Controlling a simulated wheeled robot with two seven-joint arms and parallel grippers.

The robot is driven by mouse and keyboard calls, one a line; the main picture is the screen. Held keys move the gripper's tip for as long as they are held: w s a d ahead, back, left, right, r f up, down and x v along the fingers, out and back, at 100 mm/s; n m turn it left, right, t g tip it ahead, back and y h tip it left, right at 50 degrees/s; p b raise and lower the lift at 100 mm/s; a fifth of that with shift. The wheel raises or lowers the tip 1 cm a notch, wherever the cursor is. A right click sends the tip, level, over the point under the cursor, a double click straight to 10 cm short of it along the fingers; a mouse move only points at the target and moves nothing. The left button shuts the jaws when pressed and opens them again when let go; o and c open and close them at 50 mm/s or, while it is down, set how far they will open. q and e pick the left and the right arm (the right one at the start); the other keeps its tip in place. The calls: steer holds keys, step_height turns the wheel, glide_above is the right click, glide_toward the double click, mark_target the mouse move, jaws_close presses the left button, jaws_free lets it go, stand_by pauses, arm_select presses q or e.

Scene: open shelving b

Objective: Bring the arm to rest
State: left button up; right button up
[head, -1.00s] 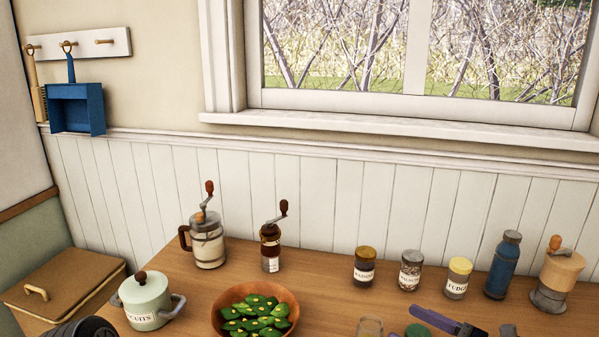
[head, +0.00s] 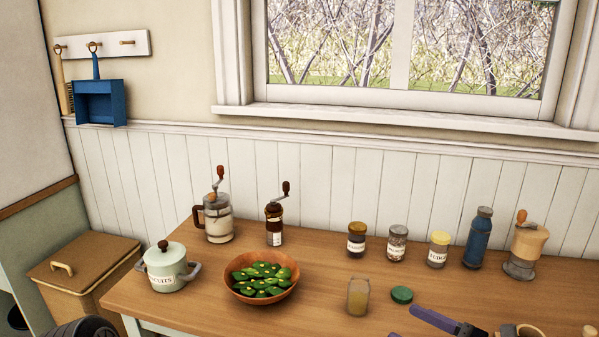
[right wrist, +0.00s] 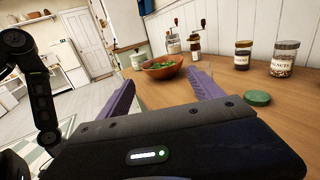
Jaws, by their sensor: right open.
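My right gripper (head: 403,321) shows at the bottom edge of the head view, with one purple finger clear and only a sliver of the other. In the right wrist view both purple fingers (right wrist: 160,95) stand wide apart with nothing between them. The gripper is open and empty, near the front of the wooden table (head: 200,300). My left gripper is not in view; a black jointed arm link of mine shows at the left of the right wrist view.
A glass jar (head: 358,296) and a green lid (head: 402,294) lie nearest the right gripper. Behind are a bowl of green leaves (head: 262,292), a biscuit pot (head: 165,268), two grinders, labelled jars, a blue bottle (head: 479,238) and a mill (head: 525,248). Bare tabletop lies around the bowl.

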steer(key=s+a+f+n+g+h, duration=0.3)
steer(key=s+a+f+n, duration=0.2)
steer(key=f, duration=0.7)
steer(key=s+a+f+n+g+h, duration=0.3)
steer(key=s+a+f+n+g, duration=0.1)
steer(key=s+f+n, duration=0.6)
steer(key=s+a+f+n+g+h, duration=0.3)
steer(key=s+f+n, duration=0.5)
steer(key=f, duration=0.8)
steer(key=a+n+g, duration=0.1)
steer(key=a, duration=0.1)
steer(key=shift+s+a+f+n+p, duration=0.2)
steer(key=shift+s+a+n+p, duration=0.1)
steer(key=shift+a+p, duration=0.1)
